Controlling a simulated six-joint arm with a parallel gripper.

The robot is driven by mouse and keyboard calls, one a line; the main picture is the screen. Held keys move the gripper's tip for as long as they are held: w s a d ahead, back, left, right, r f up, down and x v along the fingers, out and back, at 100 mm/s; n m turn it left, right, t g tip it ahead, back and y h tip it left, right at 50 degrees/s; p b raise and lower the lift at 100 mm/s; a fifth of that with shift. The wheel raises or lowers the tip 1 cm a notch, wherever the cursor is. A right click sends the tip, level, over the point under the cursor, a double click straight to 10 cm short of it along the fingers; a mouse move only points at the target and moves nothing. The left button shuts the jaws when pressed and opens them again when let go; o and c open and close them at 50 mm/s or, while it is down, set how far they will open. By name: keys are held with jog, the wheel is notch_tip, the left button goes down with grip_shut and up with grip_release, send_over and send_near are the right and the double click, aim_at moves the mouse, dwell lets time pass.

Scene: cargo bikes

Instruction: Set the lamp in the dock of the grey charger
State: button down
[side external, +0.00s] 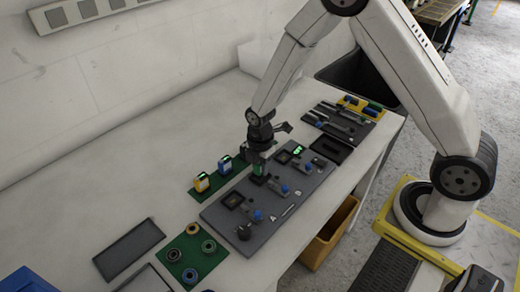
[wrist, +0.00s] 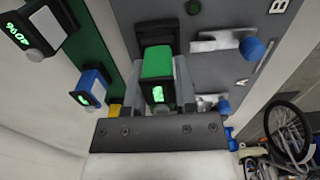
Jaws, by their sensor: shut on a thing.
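My gripper (side external: 259,163) is shut on a green lamp with a lit green display, and holds it over the dark grey charger panel (side external: 290,200). In the wrist view the lamp (wrist: 158,65) sits between the two fingers of the gripper (wrist: 160,85). A dark block shows behind the lamp's top edge. I cannot tell whether the lamp's lower end touches a dock or hangs above it. The panel also shows in the wrist view (wrist: 225,75), with letters A and B and blue knobs. A dark square dock (side external: 233,200) lies on the panel's left part.
A yellow lamp (side external: 202,183) and a blue lamp (side external: 225,165) stand on a green mat beside the panel. Several rings lie on another green mat (side external: 180,245), near an empty dark tray (side external: 128,248). Tools lie at the back right. The table's left side (side external: 80,190) is clear.

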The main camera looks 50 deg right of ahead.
jog(key=shift+f, duration=0.85)
dwell(0.9)
jog(key=shift+c, duration=1.6)
grip_release()
jog(key=shift+r, duration=3.9)
jog(key=shift+s+r, duration=0.1)
